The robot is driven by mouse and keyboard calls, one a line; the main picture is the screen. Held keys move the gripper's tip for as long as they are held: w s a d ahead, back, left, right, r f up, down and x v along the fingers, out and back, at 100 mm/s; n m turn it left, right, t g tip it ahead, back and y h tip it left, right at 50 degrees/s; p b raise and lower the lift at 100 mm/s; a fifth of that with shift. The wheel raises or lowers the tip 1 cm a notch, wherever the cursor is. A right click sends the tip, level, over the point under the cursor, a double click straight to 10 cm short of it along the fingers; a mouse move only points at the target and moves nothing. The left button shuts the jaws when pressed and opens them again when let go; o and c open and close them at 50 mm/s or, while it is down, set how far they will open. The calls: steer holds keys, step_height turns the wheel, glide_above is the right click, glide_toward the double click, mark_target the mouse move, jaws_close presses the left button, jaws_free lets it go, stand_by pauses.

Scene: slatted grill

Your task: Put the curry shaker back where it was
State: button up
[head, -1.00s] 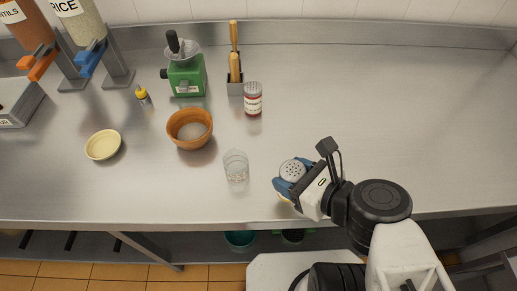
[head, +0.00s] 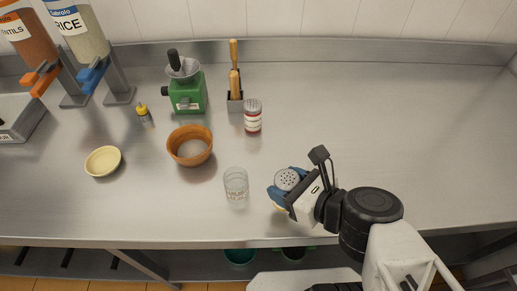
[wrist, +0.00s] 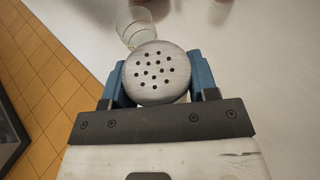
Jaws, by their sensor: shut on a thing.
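A shaker with a perforated metal lid (head: 287,179) is held between the blue fingers of my gripper (head: 279,190), near the front edge of the counter. In the wrist view the shaker's round lid (wrist: 157,73) fills the space between both fingers of my gripper (wrist: 157,82). Its body and label are mostly hidden under the lid and the gripper. I cannot tell whether its base touches the counter. A second shaker with a red and white label (head: 253,118) stands upright further back, right of the utensil holder.
A clear glass (head: 236,184) stands just left of my gripper. Behind it are an orange bowl (head: 190,146), a cream bowl (head: 103,161), a yellow-capped bottle (head: 144,115), a green grinder (head: 187,95) and a utensil holder (head: 235,104). The counter (head: 410,120) is clear on the right.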

steer(key=shift+w+a+f, duration=0.1)
steer(key=shift+w+a, duration=0.15)
steer(key=shift+w, duration=0.4)
steer(key=shift+w+a+f, duration=0.1)
steer(key=shift+w+a, duration=0.15)
steer(key=shift+w, duration=0.35)
steer(key=shift+w, duration=0.15)
steer(key=w+a, duration=0.4)
steer(key=w, duration=0.6)
steer(key=shift+a+f, duration=0.15)
steer(key=shift+f, duration=0.3)
steer(key=shift+f, duration=0.1)
steer(key=shift+f, duration=1.65)
steer(key=shift+f, duration=0.2)
steer(key=o, duration=1)
steer(key=shift+c, duration=0.2)
